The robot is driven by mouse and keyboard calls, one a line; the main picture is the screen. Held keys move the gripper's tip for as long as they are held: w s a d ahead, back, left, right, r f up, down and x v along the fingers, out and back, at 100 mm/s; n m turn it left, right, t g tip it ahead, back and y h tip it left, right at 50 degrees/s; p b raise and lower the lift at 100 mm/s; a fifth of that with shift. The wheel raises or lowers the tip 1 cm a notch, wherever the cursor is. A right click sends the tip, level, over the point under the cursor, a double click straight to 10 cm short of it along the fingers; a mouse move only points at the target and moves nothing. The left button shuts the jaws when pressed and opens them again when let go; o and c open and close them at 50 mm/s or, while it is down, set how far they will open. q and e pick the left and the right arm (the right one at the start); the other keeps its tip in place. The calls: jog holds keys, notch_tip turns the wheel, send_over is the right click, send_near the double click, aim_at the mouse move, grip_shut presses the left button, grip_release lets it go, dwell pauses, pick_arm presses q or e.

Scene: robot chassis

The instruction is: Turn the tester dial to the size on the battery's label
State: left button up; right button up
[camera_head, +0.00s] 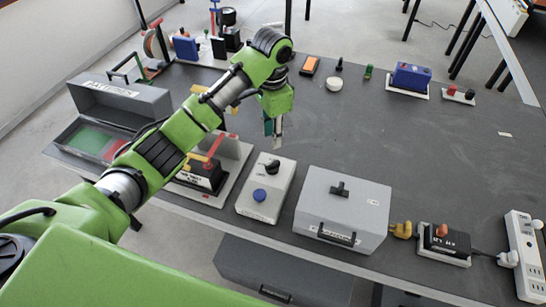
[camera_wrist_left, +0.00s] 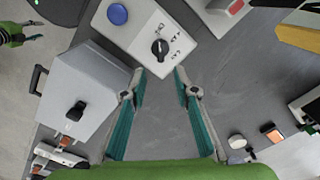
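The tester (camera_head: 250,207) is a pale box with a black dial (camera_head: 269,167) and a blue button, near the table's front edge. In the left wrist view the dial (camera_wrist_left: 160,48) shows small marks around it, too small to read. A black battery (camera_head: 205,177) stands on a pale stand left of the tester, partly behind my arm; its white label is too small to read surely. My left gripper (camera_head: 273,133) is over the table just beyond the dial. Its teal fingers (camera_wrist_left: 159,75) are apart and empty, the tips short of the dial. A green and dark part at the left wrist view's upper left may be my right gripper.
A grey box (camera_head: 318,205) with a black knob stands right of the tester. Further right are another black battery (camera_head: 447,240) and a power strip (camera_head: 523,250). An open grey case (camera_head: 147,104) lies at the left. The table middle is clear.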

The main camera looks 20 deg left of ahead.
aim_at(272, 163)
pick_arm(q)
notch_tip(272, 163, down, 12)
jog(key=shift+r+p, duration=0.1)
jog(key=shift+p, duration=0.8)
jog(key=shift+c, duration=0.4)
grip_shut()
